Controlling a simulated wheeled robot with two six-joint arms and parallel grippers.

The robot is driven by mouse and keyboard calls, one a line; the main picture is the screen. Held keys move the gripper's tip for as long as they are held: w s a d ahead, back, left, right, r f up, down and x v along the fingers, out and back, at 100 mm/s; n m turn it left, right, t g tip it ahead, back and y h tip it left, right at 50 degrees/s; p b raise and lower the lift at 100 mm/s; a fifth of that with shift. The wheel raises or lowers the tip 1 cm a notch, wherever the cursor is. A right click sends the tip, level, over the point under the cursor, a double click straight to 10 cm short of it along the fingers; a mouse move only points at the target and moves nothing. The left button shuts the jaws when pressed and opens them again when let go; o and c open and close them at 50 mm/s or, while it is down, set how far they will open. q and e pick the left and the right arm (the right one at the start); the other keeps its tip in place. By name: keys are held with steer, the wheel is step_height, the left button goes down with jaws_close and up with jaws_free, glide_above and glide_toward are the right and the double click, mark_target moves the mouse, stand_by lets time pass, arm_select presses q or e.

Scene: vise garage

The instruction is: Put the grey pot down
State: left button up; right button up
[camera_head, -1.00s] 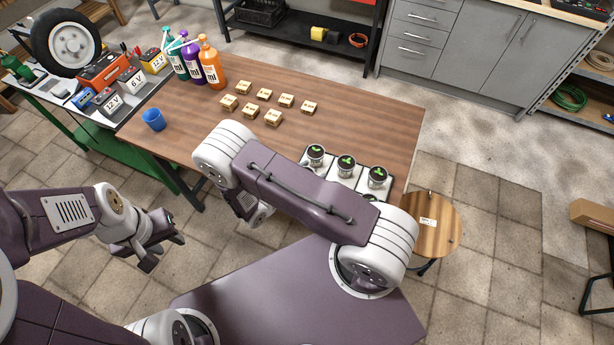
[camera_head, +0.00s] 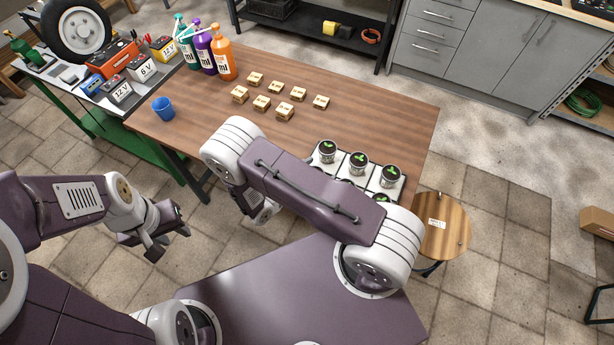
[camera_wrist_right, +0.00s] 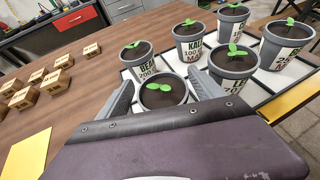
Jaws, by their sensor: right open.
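Several grey pots with dark soil and green seedlings stand on a white, black-lined tray (camera_wrist_right: 263,98); the tray also shows in the head view (camera_head: 342,165). The nearest grey pot (camera_wrist_right: 163,96) is between the two fingers of my right gripper (camera_wrist_right: 163,92), which is open with a finger on each side. Its base is hidden behind the gripper, so I cannot tell how it rests. In the head view my right arm covers the right gripper. My left gripper (camera_head: 168,243) is open and empty, off the table to the left.
A round stool (camera_head: 443,226) stands at the table's right corner. A yellow patch (camera_wrist_right: 27,156) shows beside my right gripper.

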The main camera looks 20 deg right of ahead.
steer(key=b+v, duration=0.1)
steer(key=v, duration=1)
steer(key=s+d+r+m+g+y, duration=0.35)
steer(key=s+m+g+y, duration=0.4)
steer(key=m, duration=0.55)
steer(key=r+m+t+y, duration=0.1)
steer(key=m, duration=0.2)
steer(key=w+r+m+t+y, duration=0.1)
steer(key=r+m+y, duration=0.1)
steer(key=m, duration=0.1)
steer(key=w+d+r+m+t+y, duration=0.1)
steer(key=m+y, duration=0.1)
steer(key=m, duration=0.1)
steer(key=shift+w+r+m+t, duration=0.15)
steer(key=shift+m+t, duration=0.2)
steer(key=shift+m, duration=0.05)
